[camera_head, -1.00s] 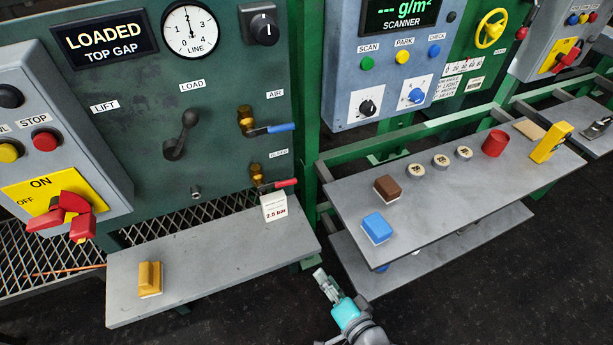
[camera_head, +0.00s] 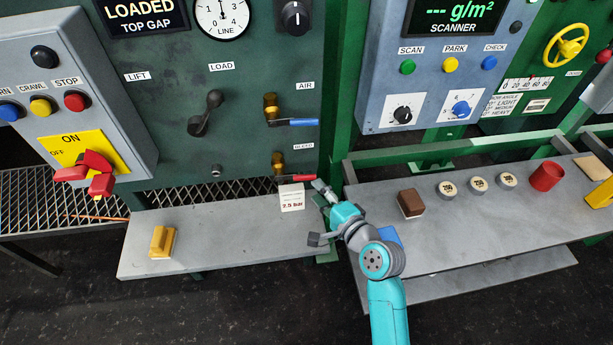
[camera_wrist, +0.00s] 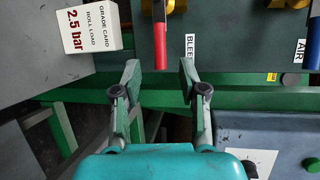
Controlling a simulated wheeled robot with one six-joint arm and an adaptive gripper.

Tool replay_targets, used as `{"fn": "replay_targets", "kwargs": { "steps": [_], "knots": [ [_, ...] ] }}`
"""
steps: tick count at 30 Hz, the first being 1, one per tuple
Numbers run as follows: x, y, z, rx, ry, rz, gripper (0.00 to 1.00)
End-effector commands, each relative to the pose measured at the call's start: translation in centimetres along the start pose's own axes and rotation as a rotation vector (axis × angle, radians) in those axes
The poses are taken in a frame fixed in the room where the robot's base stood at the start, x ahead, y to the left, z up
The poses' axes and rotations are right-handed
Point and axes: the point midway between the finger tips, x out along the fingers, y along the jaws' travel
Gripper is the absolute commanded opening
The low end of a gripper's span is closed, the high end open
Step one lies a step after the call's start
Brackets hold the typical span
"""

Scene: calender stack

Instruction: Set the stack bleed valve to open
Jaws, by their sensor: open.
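The bleed valve (camera_head: 278,163) is a brass valve low on the green panel, under the "BLEED" label. Its red lever (camera_head: 297,178) lies about level, pointing right. My gripper (camera_head: 322,190) is just right of the lever's end, with its fingers toward it. In the wrist view the red lever (camera_wrist: 160,42) reaches from the top edge to between the open fingertips (camera_wrist: 160,72), with a gap on both sides. The fingers are not closed on it. The valve body is mostly cut off at the top of the wrist view.
A white 2.5 bar card block (camera_head: 291,198) stands on the shelf just below the lever. The AIR valve (camera_head: 271,106) with a blue lever (camera_head: 303,122) is above. A green post (camera_head: 340,100) stands close right. A brown block (camera_head: 410,204) sits on the right-hand shelf.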

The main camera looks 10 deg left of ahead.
Motion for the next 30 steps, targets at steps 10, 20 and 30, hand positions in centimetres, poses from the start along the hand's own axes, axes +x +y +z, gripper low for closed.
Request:
{"fn": "replay_targets", "kwargs": {
  "steps": [10, 20, 30],
  "knots": [
    [5.9, 0.0, 0.0, 0.000, 0.001, -0.001, 0.42],
    [7.7, 0.0, 0.0, 0.000, 0.002, -0.001, 0.42],
    [7.7, 0.0, -0.1, 0.000, 0.003, -0.001, 0.10]
  ]
}}
